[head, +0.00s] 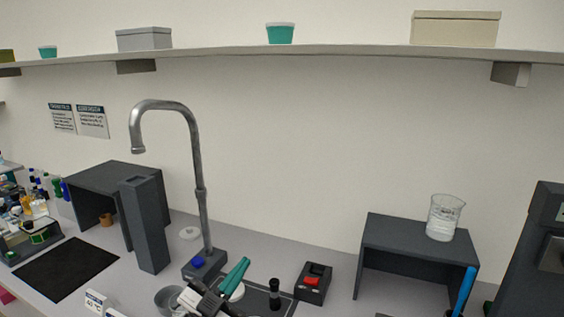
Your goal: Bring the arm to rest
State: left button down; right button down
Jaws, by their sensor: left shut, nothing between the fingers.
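My left gripper (239,270) shows at the bottom of the head view, left of centre. Its dark and pale body comes in from the bottom edge, and its teal fingers point up and to the right. The fingers are shut with nothing between them. They are in front of the base of the tall grey tap (202,210) and beside a dark tray (258,298). Most of my left arm is below the picture. My right gripper is not in view.
A metal bowl (168,299) is left of my gripper. A black box with a red switch (312,284) stands to the right. A dark stand (420,240) bears a glass beaker (443,218). A dark upright block (146,225) is at left. A shelf (330,52) runs above.

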pick_arm(q)
jog(key=s+a+f+n+g+y, duration=0.2)
jog(key=s+a+f+n+y, duration=0.2)
jog(key=a+f+n+y, duration=0.25)
jog(key=s+a+f+n+g+y, duration=0.2)
jog(key=s+a+f+n+y, duration=0.25)
jog(key=a+f+y, duration=0.3)
jog(key=s+d+f+m+g+h, duration=0.1)
jog(key=s+f+g, duration=0.5)
jog(key=s, duration=0.4)
jog(key=s+f+m+g+h, duration=0.1)
jog(key=s+f+g, duration=0.5)
jog(key=s, duration=0.5)
jog(key=s+f+b+x, duration=0.1)
jog(key=s+x, duration=0.2)
jog(key=x, duration=1.1)
jog(key=s+f+b+x, duration=0.1)
jog(key=s+x, duration=0.3)
jog(key=x, duration=1.1)
jog(key=s+a+f+g+b, duration=0.1)
jog(key=s+a+f, duration=0.2)
jog(key=s+f, duration=1.3)
jog(key=shift+s+f+m+g, duration=0.3)
jog(key=shift+s+g, duration=0.05)
jog(key=shift+g, duration=0.05)
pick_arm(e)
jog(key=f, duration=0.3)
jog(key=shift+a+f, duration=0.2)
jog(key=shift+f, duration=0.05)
